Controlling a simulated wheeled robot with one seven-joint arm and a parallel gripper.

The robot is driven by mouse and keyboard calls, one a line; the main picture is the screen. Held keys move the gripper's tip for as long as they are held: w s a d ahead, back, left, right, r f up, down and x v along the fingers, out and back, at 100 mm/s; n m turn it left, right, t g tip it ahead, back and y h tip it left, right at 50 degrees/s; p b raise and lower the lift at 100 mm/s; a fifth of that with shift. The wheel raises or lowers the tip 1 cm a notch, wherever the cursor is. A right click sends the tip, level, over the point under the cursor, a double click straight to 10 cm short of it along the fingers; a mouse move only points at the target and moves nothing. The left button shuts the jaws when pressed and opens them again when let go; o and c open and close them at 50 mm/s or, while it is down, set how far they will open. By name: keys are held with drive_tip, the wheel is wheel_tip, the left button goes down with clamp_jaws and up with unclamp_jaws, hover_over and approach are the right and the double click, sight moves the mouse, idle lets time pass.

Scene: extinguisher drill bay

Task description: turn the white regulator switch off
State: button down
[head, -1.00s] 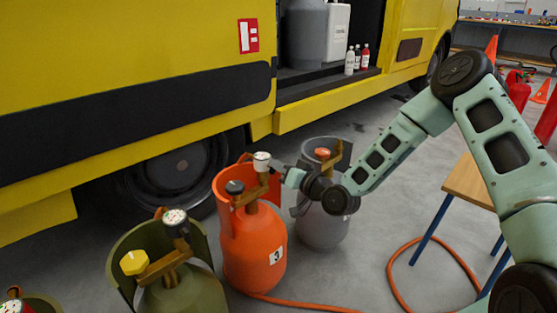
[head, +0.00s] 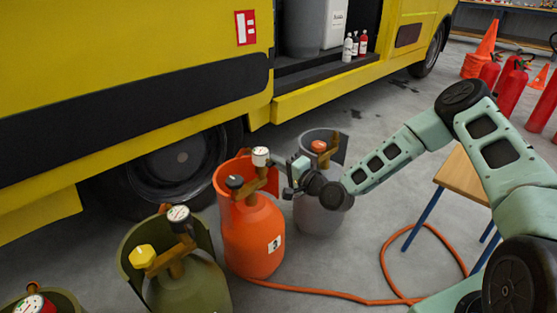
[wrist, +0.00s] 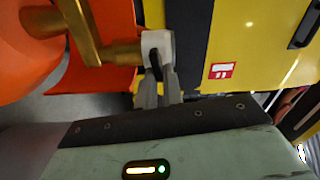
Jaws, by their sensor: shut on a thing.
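The white regulator switch (head: 260,156) is on the brass fitting at the top of the orange cylinder (head: 255,240), marked 3. In the wrist view, the white switch (wrist: 157,40) sits at the end of the brass arm (wrist: 98,50). My gripper (head: 277,167) reaches it from the right in the head view. In the wrist view, my gripper's two grey fingers (wrist: 160,72) are shut on the white switch, with a narrow dark gap between them. The fingertips are small and partly hidden in the head view.
A dark knob (head: 235,182) shares the orange cylinder's top. A green cylinder (head: 190,290) with a yellow knob (head: 143,256) stands front left. A grey cylinder (head: 320,215) stands close behind my wrist. A yellow vehicle (head: 110,40) fills the back. An orange hose (head: 330,292) crosses the floor.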

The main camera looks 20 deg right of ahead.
drive_tip(key=shift+f+m, duration=0.1)
drive_tip(key=shift+m, duration=0.8)
drive_tip(key=c, duration=1.5)
unclamp_jaws()
drive_tip(key=shift+s, duration=0.1)
drive_tip(key=p+v, duration=0.4)
drive_tip(key=v, duration=1.3)
drive_tip(key=shift+s+d, duration=0.1)
drive_tip(key=shift+d, duration=0.05)
